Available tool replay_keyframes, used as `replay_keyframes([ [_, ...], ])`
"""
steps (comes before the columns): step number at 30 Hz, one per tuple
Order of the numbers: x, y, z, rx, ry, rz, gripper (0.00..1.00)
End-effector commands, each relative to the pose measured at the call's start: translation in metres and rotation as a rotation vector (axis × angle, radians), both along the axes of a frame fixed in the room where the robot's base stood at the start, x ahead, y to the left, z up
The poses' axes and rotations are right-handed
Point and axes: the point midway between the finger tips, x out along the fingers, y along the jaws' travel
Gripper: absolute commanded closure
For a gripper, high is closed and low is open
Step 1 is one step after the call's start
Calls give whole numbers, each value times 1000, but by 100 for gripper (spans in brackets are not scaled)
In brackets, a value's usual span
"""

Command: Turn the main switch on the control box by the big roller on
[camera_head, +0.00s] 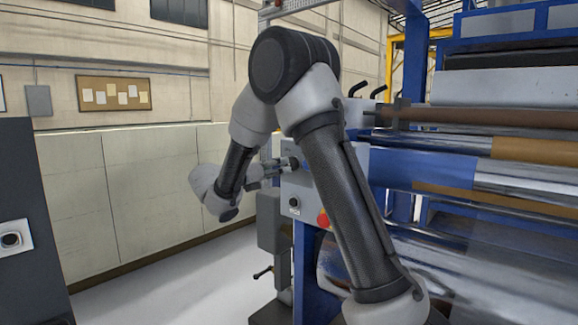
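The control box (288,186) is a light grey panel on the side of the roller machine, partly behind my forearm. A dark knob on a pale plate (294,204) sits on its face, with a red round button (323,219) to the lower right. My gripper (287,165) reaches in from the left at the upper part of the box, its fingers at a small dark round part there. Whether they touch it, and whether the fingers are open or shut, is too small to tell. The big roller (520,175) is to the right of the box.
My arm crosses the middle of the view. A dark cabinet (25,175) with a black knob on a white plate (12,239) stands at the left. A grey box (268,222) hangs below my gripper. The floor (180,285) between is clear.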

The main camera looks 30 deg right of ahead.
Motion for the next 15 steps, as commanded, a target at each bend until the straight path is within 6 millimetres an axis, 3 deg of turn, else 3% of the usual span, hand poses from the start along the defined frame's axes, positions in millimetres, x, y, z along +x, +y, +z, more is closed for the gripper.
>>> replay_keyframes([
  [4,9,-8,2,-30,18,14,33],
  [15,28,-62,2,-27,16,12,33],
])
